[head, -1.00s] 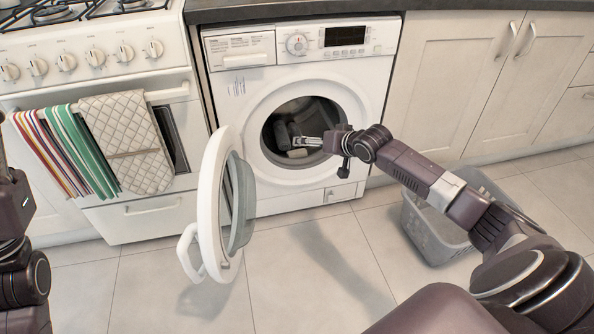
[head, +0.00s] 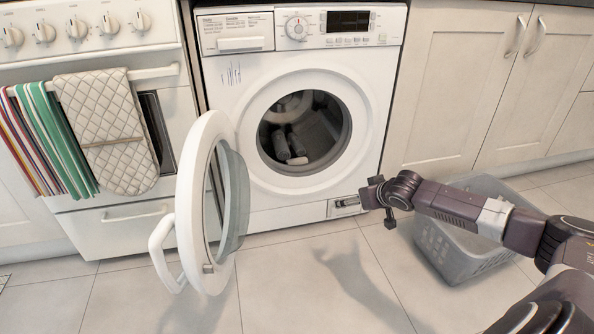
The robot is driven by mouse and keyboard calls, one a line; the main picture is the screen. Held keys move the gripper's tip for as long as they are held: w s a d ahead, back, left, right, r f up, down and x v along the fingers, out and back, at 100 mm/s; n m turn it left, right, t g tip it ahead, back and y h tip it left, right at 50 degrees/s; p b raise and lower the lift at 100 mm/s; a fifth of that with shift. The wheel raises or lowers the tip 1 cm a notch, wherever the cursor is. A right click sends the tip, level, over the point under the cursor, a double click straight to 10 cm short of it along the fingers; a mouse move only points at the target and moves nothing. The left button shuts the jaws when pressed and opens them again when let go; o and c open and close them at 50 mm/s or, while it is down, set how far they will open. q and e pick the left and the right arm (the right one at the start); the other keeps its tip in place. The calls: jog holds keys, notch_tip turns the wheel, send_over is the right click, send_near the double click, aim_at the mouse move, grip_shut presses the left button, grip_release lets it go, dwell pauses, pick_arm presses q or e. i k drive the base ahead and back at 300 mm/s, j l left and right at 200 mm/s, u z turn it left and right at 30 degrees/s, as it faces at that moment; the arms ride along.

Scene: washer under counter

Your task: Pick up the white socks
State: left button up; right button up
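The washer drum (head: 268,150) is open at the front. A small white item (head: 297,161), probably the white socks, lies at the bottom front of the drum opening. Two grey rolled items (head: 280,145) lie just behind it. My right gripper (head: 338,203) is outside the drum, in front of the washer's lower right, below and to the right of the opening. My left gripper is out of view.
The round washer door (head: 183,215) stands wide open to the left. A grey laundry basket (head: 455,262) is on the floor at right, partly behind my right arm. Towels (head: 108,130) hang on the oven handle. The floor before the washer is clear.

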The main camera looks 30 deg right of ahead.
aim_at(302, 161)
jog(key=i, duration=1)
